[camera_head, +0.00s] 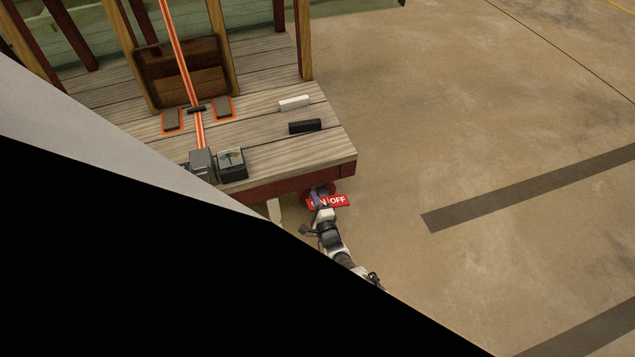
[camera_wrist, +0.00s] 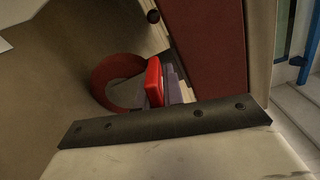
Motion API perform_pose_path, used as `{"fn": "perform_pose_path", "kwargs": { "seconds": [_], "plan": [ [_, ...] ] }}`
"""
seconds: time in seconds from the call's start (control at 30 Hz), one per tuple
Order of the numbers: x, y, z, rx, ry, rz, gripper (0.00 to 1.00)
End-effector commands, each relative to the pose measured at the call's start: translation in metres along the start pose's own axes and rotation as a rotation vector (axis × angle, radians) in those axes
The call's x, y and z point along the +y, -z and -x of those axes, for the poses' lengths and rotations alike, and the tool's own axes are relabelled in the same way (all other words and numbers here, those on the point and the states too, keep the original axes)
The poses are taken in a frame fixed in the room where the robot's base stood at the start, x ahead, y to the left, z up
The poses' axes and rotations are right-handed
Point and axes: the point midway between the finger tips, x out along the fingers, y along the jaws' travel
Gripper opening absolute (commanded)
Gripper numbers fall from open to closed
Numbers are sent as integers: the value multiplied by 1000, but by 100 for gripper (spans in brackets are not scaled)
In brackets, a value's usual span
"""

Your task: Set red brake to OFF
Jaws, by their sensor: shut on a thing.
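The red brake shows in the wrist view as a bright red handle (camera_wrist: 153,80) beside a darker red ring (camera_wrist: 113,78). In the head view a red ON/OFF sign (camera_head: 339,200) sits just below the corner of the wooden deck, with "OFF" readable and "ON" partly covered. My gripper (camera_head: 319,199) is in front of the sign's left part. In the wrist view my gripper's fingers (camera_wrist: 172,87) are at the red handle and shut on it. The dark gripper body hides the lower part of the grip, and the handle's exact setting cannot be read.
The wooden deck (camera_head: 270,135) carries a control box with a gauge (camera_head: 231,163), a white block (camera_head: 294,103) and a black block (camera_head: 305,126). Its edge lies just above my gripper. Open concrete floor (camera_head: 480,120) spreads to the right.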

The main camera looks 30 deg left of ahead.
Motion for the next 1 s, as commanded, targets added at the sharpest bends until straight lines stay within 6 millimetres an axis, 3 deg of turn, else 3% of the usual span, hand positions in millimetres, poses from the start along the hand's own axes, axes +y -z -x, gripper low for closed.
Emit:
{"fn": "perform_pose_path", "kwargs": {
  "seconds": [0.27,0.3,0.47,1.0],
  "plan": [
    [-4,4,-2,7,5,-9,0],
    [-4,4,-2,6,5,-9,12],
    [-3,3,-1,4,4,-8,31],
    [0,-1,-2,0,1,-7,31]
  ]
}}
